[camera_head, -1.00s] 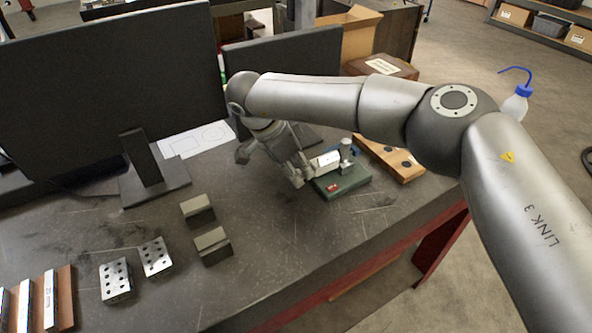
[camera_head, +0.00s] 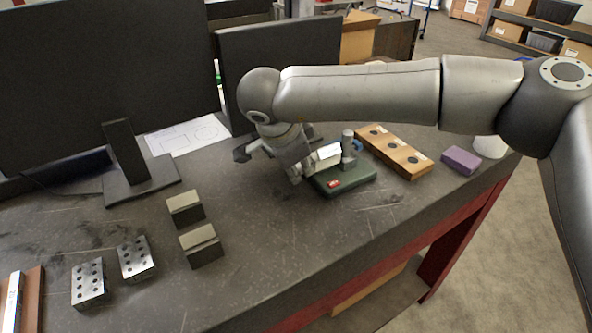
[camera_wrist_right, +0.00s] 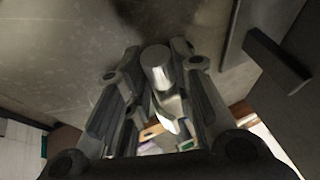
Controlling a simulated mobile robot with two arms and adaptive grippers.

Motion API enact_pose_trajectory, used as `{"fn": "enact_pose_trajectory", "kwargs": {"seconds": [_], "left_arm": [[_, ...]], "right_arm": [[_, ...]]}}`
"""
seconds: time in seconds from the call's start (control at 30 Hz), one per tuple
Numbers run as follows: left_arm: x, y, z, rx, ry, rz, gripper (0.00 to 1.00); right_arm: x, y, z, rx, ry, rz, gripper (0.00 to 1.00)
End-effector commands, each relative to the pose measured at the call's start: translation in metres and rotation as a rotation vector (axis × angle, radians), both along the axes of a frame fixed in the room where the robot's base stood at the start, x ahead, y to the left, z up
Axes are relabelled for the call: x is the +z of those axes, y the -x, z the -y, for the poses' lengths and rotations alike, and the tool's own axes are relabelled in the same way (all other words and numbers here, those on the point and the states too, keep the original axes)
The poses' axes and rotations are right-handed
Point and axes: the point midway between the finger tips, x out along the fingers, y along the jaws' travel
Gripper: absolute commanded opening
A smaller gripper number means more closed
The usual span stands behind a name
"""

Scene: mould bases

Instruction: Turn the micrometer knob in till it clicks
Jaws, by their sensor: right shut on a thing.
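The micrometer (camera_head: 328,154) is a pale, silvery piece on a dark green base (camera_head: 343,181) with a small red label, on the dark bench. A grey post and a blue part stand at its right end. My right gripper (camera_head: 299,169) is at the micrometer's left end. In the right wrist view the silver cylindrical knob (camera_wrist_right: 157,64) lies between the two fingers of the right gripper (camera_wrist_right: 155,76), which is shut on it. The fingers hide part of the micrometer, and its scale cannot be read. My left gripper is out of view.
Two monitors (camera_head: 110,65) stand behind the gripper, with a paper drawing (camera_head: 188,135) between them. A wooden board with dark round spots (camera_head: 393,151) lies just right of the base, then a purple block (camera_head: 461,160). Dark blocks (camera_head: 201,245) and drilled metal blocks (camera_head: 136,259) lie front left.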

Motion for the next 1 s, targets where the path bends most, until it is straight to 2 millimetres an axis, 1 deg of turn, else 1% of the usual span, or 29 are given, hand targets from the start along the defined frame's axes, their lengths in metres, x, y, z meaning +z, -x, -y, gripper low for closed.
{"fn": "enact_pose_trajectory", "kwargs": {"seconds": [0.23,0.27,0.4,0.43,0.77,0.87,1.0], "left_arm": [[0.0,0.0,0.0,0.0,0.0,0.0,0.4],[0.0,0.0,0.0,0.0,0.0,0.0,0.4],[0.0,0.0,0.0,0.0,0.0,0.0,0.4],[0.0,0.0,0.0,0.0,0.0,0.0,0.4],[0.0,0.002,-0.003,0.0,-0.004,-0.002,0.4],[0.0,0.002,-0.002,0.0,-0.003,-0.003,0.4],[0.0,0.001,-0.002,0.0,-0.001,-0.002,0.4]], "right_arm": [[0.0,0.0,0.0,0.0,0.0,-0.001,0.0],[0.0,0.0,0.0,0.0,0.0,-0.001,0.25],[0.0,0.0,0.0,0.0,0.0,-0.001,0.43],[0.0,0.0,0.0,0.0,0.0,-0.001,0.45],[0.002,0.001,-0.001,0.001,0.0,-0.002,0.45],[0.01,0.005,-0.002,0.002,-0.002,0.0,0.45],[0.032,0.016,-0.006,0.003,-0.001,0.002,0.45]]}}
